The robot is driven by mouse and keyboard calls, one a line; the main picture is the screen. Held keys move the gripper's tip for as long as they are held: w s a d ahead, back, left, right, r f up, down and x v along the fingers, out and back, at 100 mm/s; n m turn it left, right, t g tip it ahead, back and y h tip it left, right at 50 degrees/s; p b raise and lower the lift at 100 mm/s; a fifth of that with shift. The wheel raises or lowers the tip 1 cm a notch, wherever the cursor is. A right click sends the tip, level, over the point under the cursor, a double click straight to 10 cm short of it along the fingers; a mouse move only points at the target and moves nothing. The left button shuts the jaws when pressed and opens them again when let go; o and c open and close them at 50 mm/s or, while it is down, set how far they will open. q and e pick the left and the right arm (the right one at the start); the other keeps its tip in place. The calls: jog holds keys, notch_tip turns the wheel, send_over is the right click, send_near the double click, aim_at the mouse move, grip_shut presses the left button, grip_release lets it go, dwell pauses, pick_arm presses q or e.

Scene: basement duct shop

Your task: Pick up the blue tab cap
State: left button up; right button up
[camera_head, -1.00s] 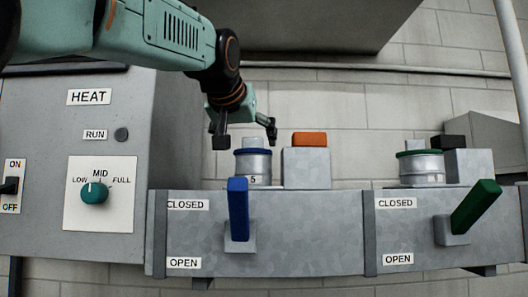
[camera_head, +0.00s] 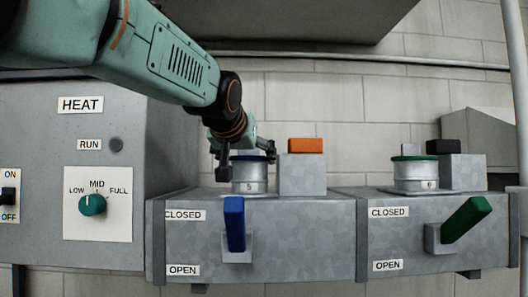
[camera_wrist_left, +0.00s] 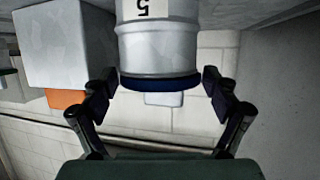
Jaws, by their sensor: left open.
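The blue tab cap (camera_head: 249,158) is a thin dark blue disc on top of a short metal collar (camera_head: 250,178) marked 5. A pale tab stands up behind its rim. In the left wrist view the cap (camera_wrist_left: 160,83) shows as a dark blue band at the collar's end, with the pale tab (camera_wrist_left: 164,99) beyond it. My left gripper (camera_head: 247,164) is open, with one finger on each side of the cap. The left wrist view shows the fingers apart around it; I cannot tell whether they touch. My right gripper is not in view.
A grey block with an orange top (camera_head: 306,145) stands close right of the collar. A green-rimmed collar (camera_head: 415,175) stands farther right. Blue (camera_head: 235,223) and green (camera_head: 466,219) levers project from the duct front. The HEAT panel (camera_head: 45,140) is at left.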

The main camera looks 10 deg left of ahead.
pick_arm(q)
jog(key=x, duration=0.3)
jog(key=shift+w, duration=0.1)
jog(key=shift+s, duration=0.35)
jog(key=shift+c, duration=0.7)
jog(key=shift+s+d+r, duration=0.1)
jog(key=shift+s+r, duration=0.1)
jog(key=shift+s, duration=0.05)
jog(key=shift+c, duration=1.4)
jog(key=shift+w+f, duration=0.15)
jog(key=shift+w, duration=0.25)
jog(key=c, duration=0.4)
jog(key=shift+s, duration=0.15)
